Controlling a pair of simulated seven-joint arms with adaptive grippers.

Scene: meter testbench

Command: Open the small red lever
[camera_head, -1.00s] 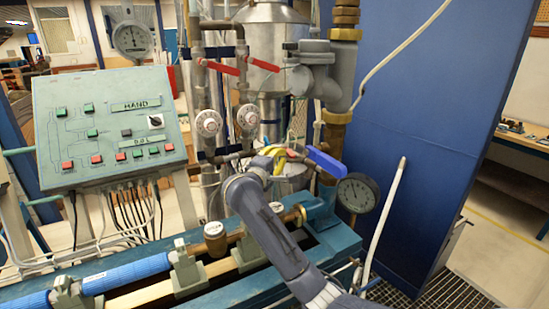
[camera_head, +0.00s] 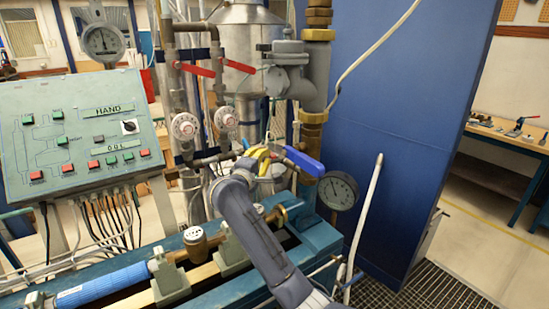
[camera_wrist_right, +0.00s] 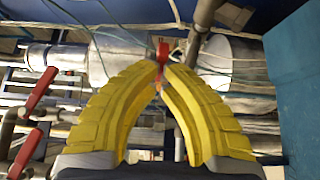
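The small red lever (camera_wrist_right: 163,52) shows in the right wrist view at the tips of my yellow fingers. In the head view only a bit of red (camera_head: 277,156) shows beside the fingers, left of the blue lever handle (camera_head: 304,162). My right gripper (camera_head: 264,155) is at the pipe there, and its arm comes up from the bottom. In the right wrist view my right gripper (camera_wrist_right: 163,68) has its fingertips drawn close together with the red piece between them. The fingers partly hide the lever. My left gripper is not in view.
Two larger red levers (camera_head: 194,68) (camera_head: 239,65) sit on the upright pipes above. A pressure gauge (camera_head: 338,191) is right of the gripper. A blue cabinet wall (camera_head: 400,130) closes off the right. A control panel (camera_head: 75,135) stands at left.

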